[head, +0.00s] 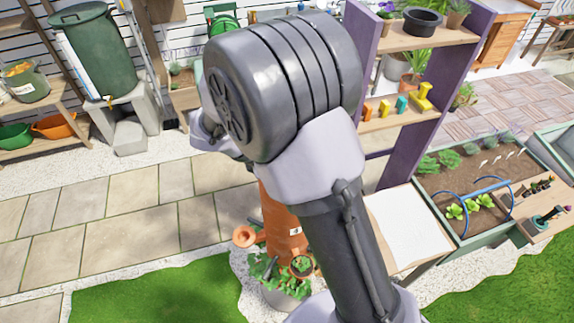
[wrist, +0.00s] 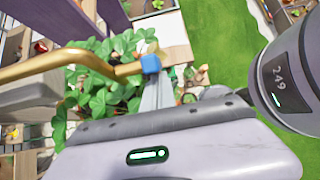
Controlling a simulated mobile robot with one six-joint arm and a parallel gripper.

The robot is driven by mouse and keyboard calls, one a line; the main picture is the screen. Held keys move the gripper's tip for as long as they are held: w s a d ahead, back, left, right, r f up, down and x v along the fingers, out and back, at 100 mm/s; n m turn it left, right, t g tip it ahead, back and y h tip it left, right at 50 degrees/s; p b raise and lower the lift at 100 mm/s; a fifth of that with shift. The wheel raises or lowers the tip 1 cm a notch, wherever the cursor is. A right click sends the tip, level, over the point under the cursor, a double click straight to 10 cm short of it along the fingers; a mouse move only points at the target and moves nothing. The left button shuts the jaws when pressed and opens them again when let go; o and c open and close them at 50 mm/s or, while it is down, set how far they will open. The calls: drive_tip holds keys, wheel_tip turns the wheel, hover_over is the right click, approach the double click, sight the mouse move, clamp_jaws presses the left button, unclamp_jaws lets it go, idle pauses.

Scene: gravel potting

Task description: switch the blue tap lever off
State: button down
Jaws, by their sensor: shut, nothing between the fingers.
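In the wrist view a brass-coloured curved bar (wrist: 70,63) comes in from the left edge. A small blue block (wrist: 150,64), which looks like the tap lever's blue end, sits at the bar's right end. My gripper (wrist: 154,84) is shut and empty, its narrow grey fingers pointing up the picture. The fingertips lie right at the blue block in the picture; I cannot tell whether they touch it. In the head view my own arm covers the gripper, and I cannot make out the tap or lever there.
Leafy green plants (wrist: 108,82) lie beyond the fingers in the wrist view. In the head view a purple shelf unit (head: 440,38) and a planter bed (head: 468,195) stand at right, and a green barrel (head: 100,55) at upper left. The paving (head: 110,220) at left is clear.

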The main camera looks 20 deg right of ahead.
drive_tip(key=h, duration=0.2)
drive_tip(key=d+h+p, duration=0.1)
drive_tip(key=h+p, duration=0.1)
drive_tip(key=h, duration=0.1)
drive_tip(key=shift+d+f+h, duration=0.2)
drive_tip(key=shift+d+h, duration=0.1)
drive_tip(key=shift+d, duration=0.05)
drive_tip(key=h, duration=0.1)
drive_tip(key=d+h+p, duration=0.1)
drive_tip(key=h, duration=0.2)
drive_tip(key=shift+d+r+p, duration=0.1)
drive_tip(key=shift+d+p, duration=0.15)
drive_tip(key=shift+p, duration=0.05)
drive_tip(key=a+b, duration=0.3)
drive_tip(key=a, duration=1.4)
drive_tip(key=shift+a, duration=0.25)
